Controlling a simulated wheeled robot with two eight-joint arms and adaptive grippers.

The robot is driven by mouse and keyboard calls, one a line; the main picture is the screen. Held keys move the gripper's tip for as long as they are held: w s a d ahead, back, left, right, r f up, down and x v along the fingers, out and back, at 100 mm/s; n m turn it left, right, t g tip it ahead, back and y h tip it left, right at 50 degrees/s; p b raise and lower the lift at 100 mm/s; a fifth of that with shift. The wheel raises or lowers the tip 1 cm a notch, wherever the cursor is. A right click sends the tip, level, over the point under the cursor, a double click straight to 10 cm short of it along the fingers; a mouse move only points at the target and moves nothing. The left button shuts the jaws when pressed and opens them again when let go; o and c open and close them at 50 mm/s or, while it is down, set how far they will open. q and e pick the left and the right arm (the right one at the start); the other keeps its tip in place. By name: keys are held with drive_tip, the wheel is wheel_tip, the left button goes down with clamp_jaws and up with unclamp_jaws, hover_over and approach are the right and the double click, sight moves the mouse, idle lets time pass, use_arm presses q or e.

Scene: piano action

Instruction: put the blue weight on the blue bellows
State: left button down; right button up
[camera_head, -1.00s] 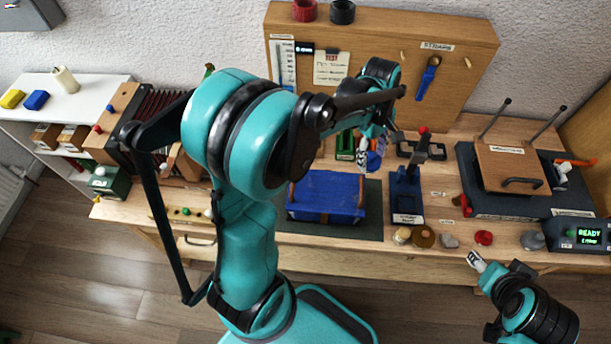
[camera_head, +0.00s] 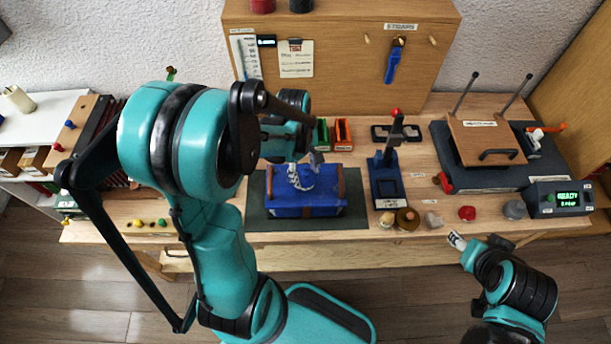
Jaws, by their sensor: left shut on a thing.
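The blue bellows (camera_head: 310,208) lies on a dark green mat (camera_head: 356,205) in the middle of the bench, with brown straps at its two ends. My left gripper (camera_head: 302,184) is over the top of the bellows, fingers pointing down. It is shut on the blue weight, which is mostly hidden by the fingers and blends with the blue below. I cannot tell whether the weight touches the bellows. My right gripper (camera_head: 457,240) is low at the right, off the bench's front edge, away from the bellows; its finger opening is too small to read.
A blue press-like stand (camera_head: 387,185) with a red knob is right of the mat. Several small pieces, including a red one (camera_head: 467,213), line the front edge. Green and orange holders (camera_head: 342,134) stand behind the bellows. A dark-based press (camera_head: 485,150) fills the right.

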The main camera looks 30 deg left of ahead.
use_arm(q)
drive_tip(key=shift+w+f, duration=0.1)
drive_tip(key=shift+f, duration=0.65)
drive_tip(key=shift+r, duration=0.1)
drive_tip(key=c, duration=0.6)
unclamp_jaws()
drive_tip(key=shift+c, duration=0.2)
